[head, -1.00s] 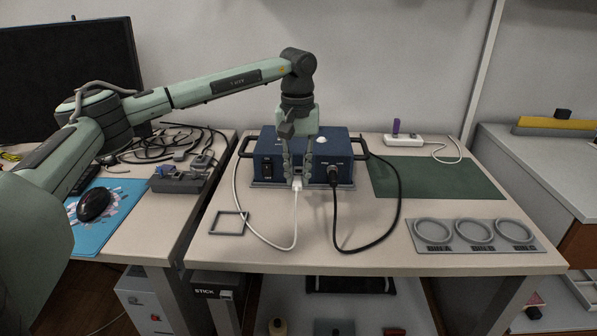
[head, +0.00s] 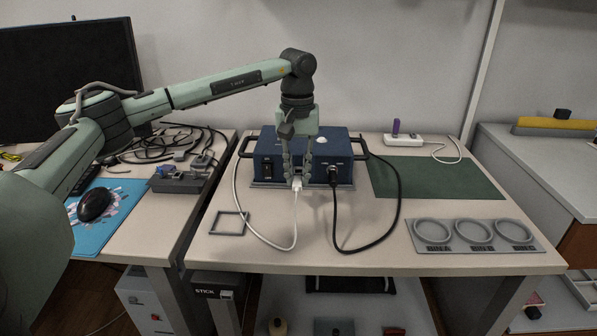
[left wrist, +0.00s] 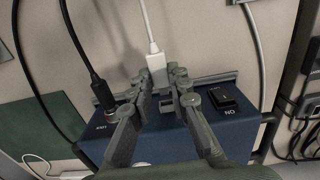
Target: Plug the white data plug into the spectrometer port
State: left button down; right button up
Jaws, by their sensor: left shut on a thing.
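The spectrometer is a dark blue box (head: 343,150) with side handles at the back of the middle table. It also shows in the left wrist view (left wrist: 185,125). The white data plug (head: 297,184) with its white cable is at the front of the box, low down between my left gripper's fingers. In the left wrist view the plug (left wrist: 156,66) shows between the fingertips, in front of the box's face. My left gripper (head: 298,176) points down and is shut on the plug.
A black cable plug (head: 333,178) sits in the box's front, right of the white one. A grey square frame (head: 229,223) lies front left. A green mat (head: 435,178), a grey plate with three rings (head: 475,250) and a power strip (head: 403,141) are at right.

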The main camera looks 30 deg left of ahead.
pick_arm(q)
jog(key=shift+w, duration=0.1)
jog(key=shift+w+a, duration=0.5)
jog(key=shift+w, duration=0.25)
jog(key=shift+w+a+r, duration=0.15)
jog(key=shift+w, duration=0.1)
dwell(0.7)
jog(key=c, duration=1.3)
grip_release()
jog(key=shift+c, duration=0.2)
notch_tip(320, 180, up, 12)
